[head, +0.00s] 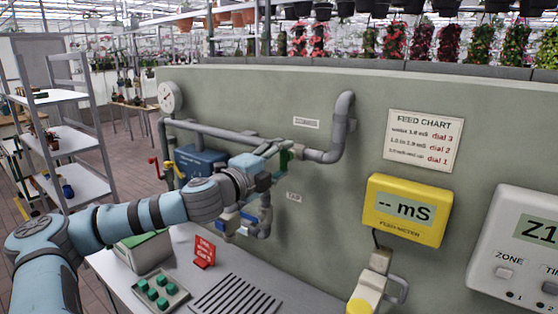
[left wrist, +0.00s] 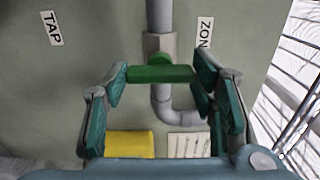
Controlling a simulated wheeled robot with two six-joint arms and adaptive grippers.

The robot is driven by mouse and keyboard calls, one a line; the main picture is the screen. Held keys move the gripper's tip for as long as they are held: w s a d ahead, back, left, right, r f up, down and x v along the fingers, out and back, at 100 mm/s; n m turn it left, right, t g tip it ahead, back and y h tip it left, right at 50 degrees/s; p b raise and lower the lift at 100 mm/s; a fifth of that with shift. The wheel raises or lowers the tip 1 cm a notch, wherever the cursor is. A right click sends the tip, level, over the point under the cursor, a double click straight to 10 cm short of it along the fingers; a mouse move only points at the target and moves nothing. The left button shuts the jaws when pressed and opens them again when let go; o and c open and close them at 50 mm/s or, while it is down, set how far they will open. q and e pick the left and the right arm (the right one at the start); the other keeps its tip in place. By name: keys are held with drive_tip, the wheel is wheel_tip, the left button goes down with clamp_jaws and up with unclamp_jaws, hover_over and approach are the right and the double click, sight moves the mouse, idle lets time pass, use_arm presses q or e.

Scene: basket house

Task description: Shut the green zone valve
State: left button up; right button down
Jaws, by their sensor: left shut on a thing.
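The green zone valve handle (left wrist: 160,74) is a short green bar. In the left wrist view it lies crosswise to the grey pipe (left wrist: 160,15), over the valve body. My left gripper (left wrist: 158,75) is around the bar, shut on it with a fingertip at each end. In the head view the left gripper (head: 278,160) is at the pipe on the wall, and the green handle (head: 285,158) is partly hidden by it. The "ZONE" label (head: 306,122) is on the wall above. My right gripper is not in view.
A yellow feed meter (head: 405,208) and a white zone controller (head: 520,240) are on the wall to the right. A blue tap (head: 230,220) is below the gripper.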

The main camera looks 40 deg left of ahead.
use_arm(q)
drive_tip(key=o, duration=1.1)
drive_tip(key=shift+o, duration=0.2)
drive_tip(key=shift+r, duration=0.1)
